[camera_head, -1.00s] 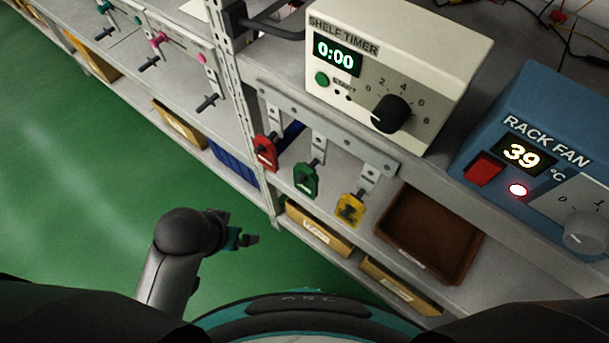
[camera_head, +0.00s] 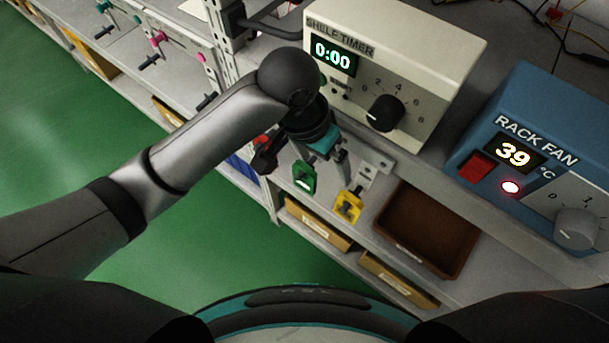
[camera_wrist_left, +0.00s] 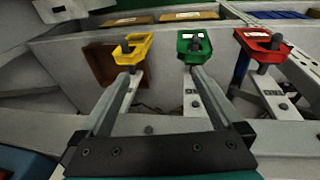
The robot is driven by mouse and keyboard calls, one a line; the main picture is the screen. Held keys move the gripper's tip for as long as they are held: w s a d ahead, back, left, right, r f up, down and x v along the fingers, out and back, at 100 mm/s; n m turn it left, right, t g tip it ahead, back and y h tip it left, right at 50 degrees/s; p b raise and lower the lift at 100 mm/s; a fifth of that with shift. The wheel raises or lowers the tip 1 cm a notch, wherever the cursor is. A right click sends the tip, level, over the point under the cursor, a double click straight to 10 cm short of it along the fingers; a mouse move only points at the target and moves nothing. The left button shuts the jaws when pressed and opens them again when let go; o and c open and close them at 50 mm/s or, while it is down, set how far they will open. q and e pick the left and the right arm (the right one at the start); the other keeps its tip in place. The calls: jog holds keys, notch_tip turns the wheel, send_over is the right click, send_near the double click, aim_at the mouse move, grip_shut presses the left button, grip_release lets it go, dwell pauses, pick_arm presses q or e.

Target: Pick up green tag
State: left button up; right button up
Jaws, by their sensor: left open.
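The green tag (camera_head: 304,177) hangs on the middle bracket of the shelf rail, and its lower part shows below my gripper in the head view. In the left wrist view the green tag (camera_wrist_left: 194,46) is ahead of the fingers, a little right of centre. My left gripper (camera_wrist_left: 162,75) is open, with its two fingers apart and nothing between them. In the head view my left gripper (camera_head: 300,158) is over the rail, close to the green tag. I cannot tell from these views whether a finger touches it. My right gripper is in no view.
A yellow tag (camera_head: 347,207) hangs right of the green one. A red tag (camera_wrist_left: 262,48) hangs on its other side, mostly hidden by my arm in the head view. A brown tray (camera_head: 428,232), the shelf timer (camera_head: 447,75) and the rack fan box (camera_head: 542,112) are nearby.

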aim_at(303, 189)
pick_arm(q)
jog(key=w+a+y, duration=0.1)
jog(key=w+a+r+y, duration=0.1)
jog(key=a, duration=0.1)
jog(key=shift+w+a+r, duration=0.1)
jog(key=shift+r, duration=0.1)
jog(key=shift+a+y, duration=0.15)
jog(key=shift+y, duration=0.15)
notch_tip(303, 189, down, 15)
jog(key=b, duration=0.3)
jog(key=shift+w+f, duration=0.1)
jog(key=c, duration=1.4)
